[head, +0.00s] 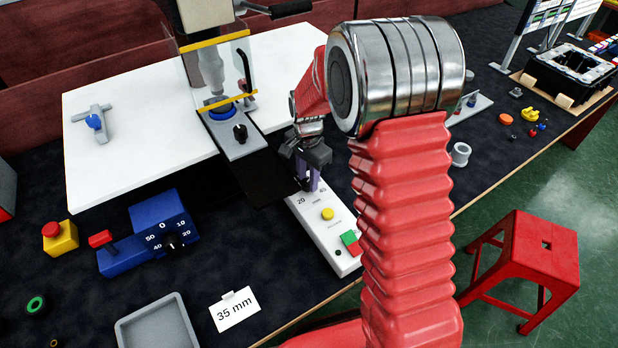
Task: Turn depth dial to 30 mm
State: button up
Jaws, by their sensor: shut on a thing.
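My gripper (307,178) points down at the upper end of a white control panel (312,222), with its fingers shut on the panel's dial. The dial's knob and pointer are hidden by the fingers, so I cannot read its setting. The printed 20 shows left of the fingers and the 40 right of them; no 30 can be made out. The panel also bears a yellow button (327,214) and a green and red switch (351,241). A card (235,309) reading "35 mm" lies on the dark table in front.
A blue box with a black knob (175,241) and its own numbers stands at left, beside a yellow-based red stop button (60,237). A clear-guarded machine (215,75) stands behind. A grey tray (158,325) sits at the front; a red stool (520,258) is at right.

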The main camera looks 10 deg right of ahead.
jog(key=n, duration=0.4)
jog(key=shift+w+r, duration=0.1)
jog(key=shift+w, duration=0.15)
jog(key=n, duration=0.5)
jog(key=shift+a, duration=0.1)
jog(key=n, duration=0.4)
jog(key=shift+r+n, duration=0.1)
jog(key=shift+n, duration=2.1)
jog(key=o, duration=1)
jog(key=shift+s, duration=0.1)
jog(key=shift+o, duration=0.2)
